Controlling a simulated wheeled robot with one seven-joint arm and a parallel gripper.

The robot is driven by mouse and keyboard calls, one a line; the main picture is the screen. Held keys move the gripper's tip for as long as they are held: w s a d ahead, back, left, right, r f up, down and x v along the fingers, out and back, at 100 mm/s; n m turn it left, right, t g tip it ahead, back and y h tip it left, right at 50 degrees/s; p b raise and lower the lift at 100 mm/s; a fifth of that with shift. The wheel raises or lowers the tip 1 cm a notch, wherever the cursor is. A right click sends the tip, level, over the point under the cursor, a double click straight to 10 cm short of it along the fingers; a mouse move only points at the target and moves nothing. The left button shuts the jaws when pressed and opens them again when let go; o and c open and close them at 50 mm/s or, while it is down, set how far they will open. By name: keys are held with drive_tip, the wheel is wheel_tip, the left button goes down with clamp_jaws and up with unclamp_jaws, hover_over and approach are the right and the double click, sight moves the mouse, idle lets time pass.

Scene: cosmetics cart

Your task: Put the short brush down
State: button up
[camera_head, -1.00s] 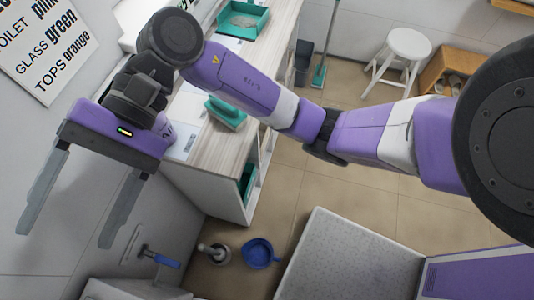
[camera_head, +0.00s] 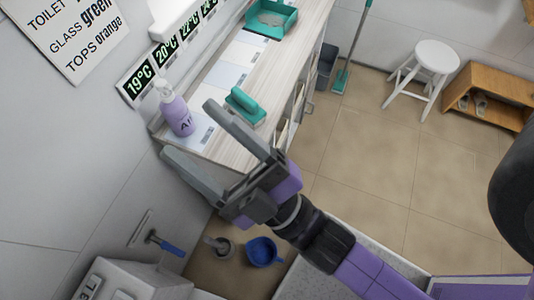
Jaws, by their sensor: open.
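My gripper (camera_head: 189,130) is open, with its two fingers spread and pointing to the upper left, over the near end of the counter (camera_head: 225,148). I see nothing held between the fingers. A short teal brush-like piece (camera_head: 245,105) lies on the counter, just beyond the upper finger and apart from the jaws as far as I can tell. Its underside is hidden. Another short tool with a blue handle (camera_head: 168,246) is at the wall at the lower left. I cannot tell for sure which is the short brush.
A lavender pump bottle (camera_head: 178,115) stands at the counter's corner, close to the fingertips. A teal tray (camera_head: 272,18) is farther along the counter. A blue pot (camera_head: 262,252) and a grey holder (camera_head: 220,246) are on the floor. A white stool (camera_head: 437,57) stands at the right.

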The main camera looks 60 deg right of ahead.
drive_tip(key=s+d+f+m+g, duration=0.3)
drive_tip(key=s+f+m+g, duration=0.1)
drive_tip(key=s+f, duration=0.3)
drive_tip(key=s+d+f+m+g+h, duration=0.1)
drive_tip(key=s+d+f+m+g, duration=0.3)
drive_tip(key=f, duration=0.7)
drive_tip(key=s+m+g, duration=0.1)
drive_tip(key=s+g, duration=0.1)
drive_tip(key=s, duration=0.1)
drive_tip(key=shift+d, duration=0.1)
